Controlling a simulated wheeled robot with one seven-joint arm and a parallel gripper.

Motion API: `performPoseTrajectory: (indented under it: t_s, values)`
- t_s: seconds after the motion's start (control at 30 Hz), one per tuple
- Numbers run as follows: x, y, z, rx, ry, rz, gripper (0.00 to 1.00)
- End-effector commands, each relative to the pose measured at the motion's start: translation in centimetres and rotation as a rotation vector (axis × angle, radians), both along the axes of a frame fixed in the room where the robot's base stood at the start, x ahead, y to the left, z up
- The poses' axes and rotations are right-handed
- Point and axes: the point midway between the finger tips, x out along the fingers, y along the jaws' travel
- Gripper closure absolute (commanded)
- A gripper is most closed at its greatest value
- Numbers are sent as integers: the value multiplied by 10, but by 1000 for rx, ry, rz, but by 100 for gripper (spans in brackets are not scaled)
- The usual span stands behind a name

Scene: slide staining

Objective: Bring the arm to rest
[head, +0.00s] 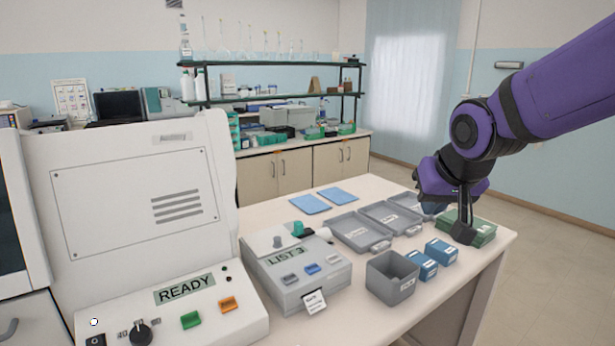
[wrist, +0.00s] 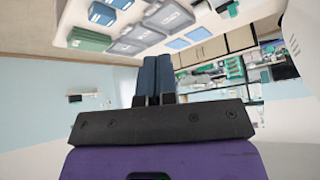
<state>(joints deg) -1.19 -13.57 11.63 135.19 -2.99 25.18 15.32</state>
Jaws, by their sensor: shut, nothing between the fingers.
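My gripper (head: 463,234) hangs from the purple arm at the right of the head view, fingers pointing down, over or in front of the green stack at the table's right end. I cannot tell whether it touches the stack. In the wrist view, my gripper (wrist: 155,60) shows its two dark blue-grey fingers side by side, shut and empty. The table appears at the top of that view.
The table (head: 365,190) holds a green stack (head: 482,233), grey trays (head: 357,231), blue boxes (head: 441,251), a grey open bin (head: 391,278) and a LIST 3 device (head: 300,270). A white READY machine (head: 135,190) stands left. Floor (head: 560,260) right of the table is clear.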

Motion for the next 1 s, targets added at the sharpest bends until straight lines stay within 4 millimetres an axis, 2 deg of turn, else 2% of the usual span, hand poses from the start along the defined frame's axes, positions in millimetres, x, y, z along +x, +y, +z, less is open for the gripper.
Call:
performPoseTrajectory:
  t_s: [0.1, 0.3, 0.5, 0.6, 0.8, 1.0]
  values:
    - [-36, -23, 17, -29, 11, -17, 100]
    - [-99, -56, 33, -59, 50, -31, 100]
    - [-156, -78, 37, -60, 86, -31, 100]
    - [-176, -84, 36, -58, 100, -26, 100]
    - [-193, -88, 34, -52, 115, -20, 100]
    - [-193, -88, 34, -52, 115, -20, 100]
